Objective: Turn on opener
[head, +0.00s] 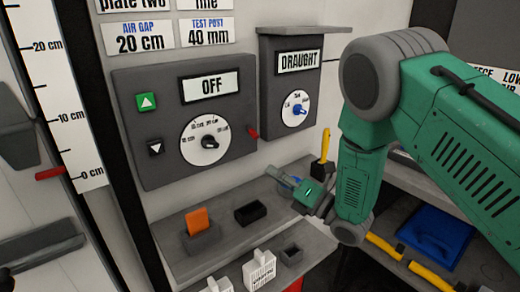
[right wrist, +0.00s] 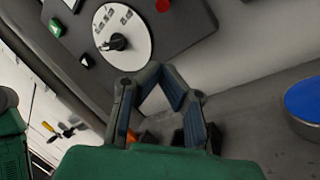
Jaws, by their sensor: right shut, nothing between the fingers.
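A white dial with a black knob (head: 209,142) sits below the display. In the right wrist view the black knob (right wrist: 117,42) and green button (right wrist: 56,27) show beyond the fingers. My right gripper (head: 284,179) is shut and empty, below and right of the panel, apart from it. Its fingers (right wrist: 160,70) meet in the right wrist view. My left gripper is not in view.
A DRAUGHT panel (head: 276,95) with a blue knob hangs at right. A red part (head: 253,133) sits at the control panel's right edge. Shelves below hold an orange piece (head: 197,220) in a holder and a black tray (head: 250,212). A blue item (head: 434,236) lies at lower right.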

